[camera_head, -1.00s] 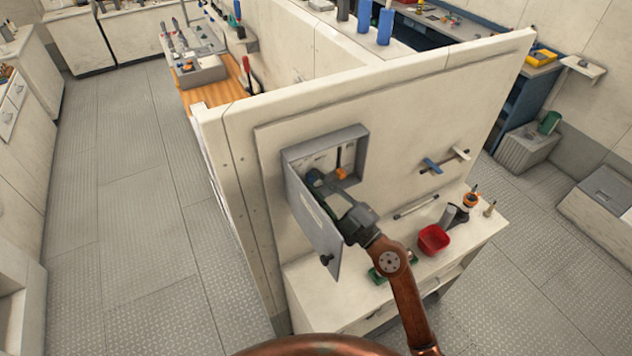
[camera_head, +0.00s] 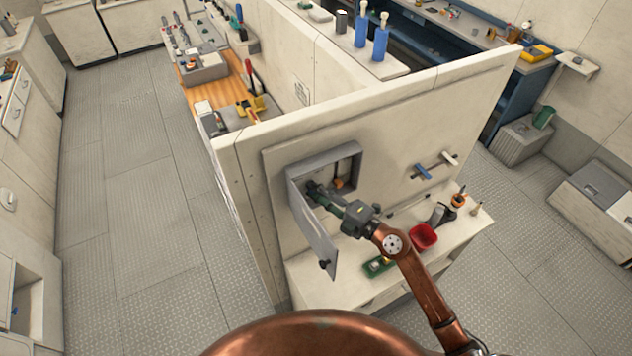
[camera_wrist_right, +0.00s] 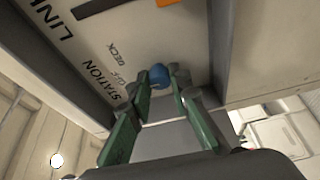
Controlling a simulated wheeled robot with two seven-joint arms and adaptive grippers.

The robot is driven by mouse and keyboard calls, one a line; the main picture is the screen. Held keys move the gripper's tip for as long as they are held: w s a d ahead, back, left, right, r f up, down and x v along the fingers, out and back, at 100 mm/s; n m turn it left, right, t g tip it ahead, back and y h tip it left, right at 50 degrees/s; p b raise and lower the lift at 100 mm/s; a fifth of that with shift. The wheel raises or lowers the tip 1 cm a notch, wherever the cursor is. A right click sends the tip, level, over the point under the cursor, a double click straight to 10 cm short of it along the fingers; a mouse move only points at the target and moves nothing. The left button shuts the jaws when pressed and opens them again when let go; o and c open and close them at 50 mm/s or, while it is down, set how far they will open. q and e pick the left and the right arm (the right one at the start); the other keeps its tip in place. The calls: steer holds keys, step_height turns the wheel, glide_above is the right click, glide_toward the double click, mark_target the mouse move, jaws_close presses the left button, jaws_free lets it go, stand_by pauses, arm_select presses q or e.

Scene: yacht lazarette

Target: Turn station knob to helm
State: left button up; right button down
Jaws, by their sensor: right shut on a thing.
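The blue station knob (camera_wrist_right: 158,76) sits on the pale panel of the grey wall box (camera_head: 321,156). In the right wrist view, lettering beside it reads STATION, OFF and DECK; no HELM mark is readable. My right gripper (camera_head: 312,188) reaches past the open box door (camera_head: 314,236), and its green fingers (camera_wrist_right: 160,84) are shut on the knob, one on each side. In the head view the gripper hides the knob, and its pointing direction cannot be told. My left gripper is not in view.
An orange-handled switch (camera_head: 338,183) is beside the gripper inside the box. Below, the white counter (camera_head: 325,289) bears a red bin (camera_head: 423,236), a green device (camera_head: 379,266) and small bottles. A blue-handled valve (camera_head: 423,171) is on the wall to the right.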

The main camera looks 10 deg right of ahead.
steer(key=shift+r+n+g+p, duration=0.2)
steer(key=shift+n+g+p, duration=0.2)
steer(key=shift+n, duration=0.1)
steer(key=shift+n+h+p, duration=0.35)
steer(key=shift+n+h, duration=0.05)
steer(key=shift+n, duration=0.4)
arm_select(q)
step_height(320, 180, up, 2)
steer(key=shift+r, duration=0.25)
arm_select(e)
steer(key=n+h, duration=0.1)
steer(key=n, duration=0.1)
steer(key=n+h, duration=0.1)
steer(key=n, duration=0.1)
steer(key=shift+f+n+g+h, duration=0.15)
steer(key=shift+n+g+h, duration=0.25)
steer(key=c, duration=1.8)
jaws_free()
steer(key=shift+a, duration=0.1)
steer(key=shift+o, duration=0.2)
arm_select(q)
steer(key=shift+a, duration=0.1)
